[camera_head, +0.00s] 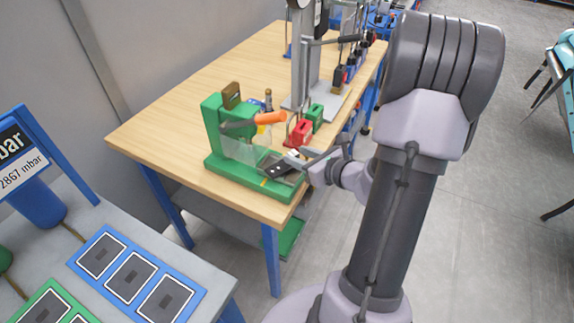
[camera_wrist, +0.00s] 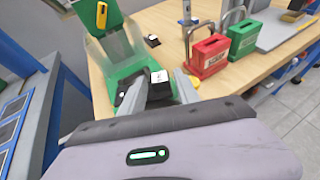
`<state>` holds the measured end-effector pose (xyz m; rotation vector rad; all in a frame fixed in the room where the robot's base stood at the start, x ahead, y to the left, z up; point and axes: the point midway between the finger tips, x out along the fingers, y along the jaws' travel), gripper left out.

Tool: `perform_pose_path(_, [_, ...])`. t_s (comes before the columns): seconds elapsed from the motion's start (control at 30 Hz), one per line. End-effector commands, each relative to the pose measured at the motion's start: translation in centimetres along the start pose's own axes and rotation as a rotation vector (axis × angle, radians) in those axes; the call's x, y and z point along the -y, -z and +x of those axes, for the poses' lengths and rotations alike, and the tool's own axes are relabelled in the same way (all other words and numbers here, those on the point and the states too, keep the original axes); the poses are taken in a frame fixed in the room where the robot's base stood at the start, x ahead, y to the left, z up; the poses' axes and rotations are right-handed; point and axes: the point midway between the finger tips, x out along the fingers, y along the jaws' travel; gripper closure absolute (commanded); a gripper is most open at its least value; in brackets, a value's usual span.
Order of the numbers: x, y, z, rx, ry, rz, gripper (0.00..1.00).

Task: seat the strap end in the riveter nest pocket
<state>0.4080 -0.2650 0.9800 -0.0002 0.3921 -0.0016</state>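The green riveter (camera_head: 228,150) stands at the near end of the wooden table, with an orange-handled lever and a clear guard. It also shows in the wrist view (camera_wrist: 112,40). My gripper (camera_head: 283,168) is low at the right side of the riveter base. In the wrist view my gripper's two grey fingers (camera_wrist: 163,80) reach over the green base. A small black piece with a white top (camera_wrist: 159,76) shows between the fingertips. I cannot tell whether it is gripped, or whether it is the strap end. The nest pocket cannot be made out.
A red padlock-shaped block (camera_wrist: 209,55) and a green one (camera_wrist: 244,38) stand right of the riveter. A small black block with a white top (camera_wrist: 152,40) lies behind. A grey press column (camera_head: 304,60) stands farther back. The table's left part is clear.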

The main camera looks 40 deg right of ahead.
Motion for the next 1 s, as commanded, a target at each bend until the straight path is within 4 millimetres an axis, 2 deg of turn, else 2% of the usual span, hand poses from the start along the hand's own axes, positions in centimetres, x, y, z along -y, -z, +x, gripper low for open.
perform_pose_path(0.1, [0.0,0.2,1.4,0.0,-0.001,0.0,0.62])
perform_pose_path(0.3, [0.0,0.0,1.4,-0.001,0.0,0.0,0.62])
perform_pose_path(0.5, [0.0,0.1,1.4,-0.001,0.0,0.0,1.0])
perform_pose_path(0.87, [0.0,0.0,1.3,-0.001,0.0,0.0,1.0])
perform_pose_path(1.0, [0.0,-1.0,0.9,0.0,0.0,0.0,1.0])
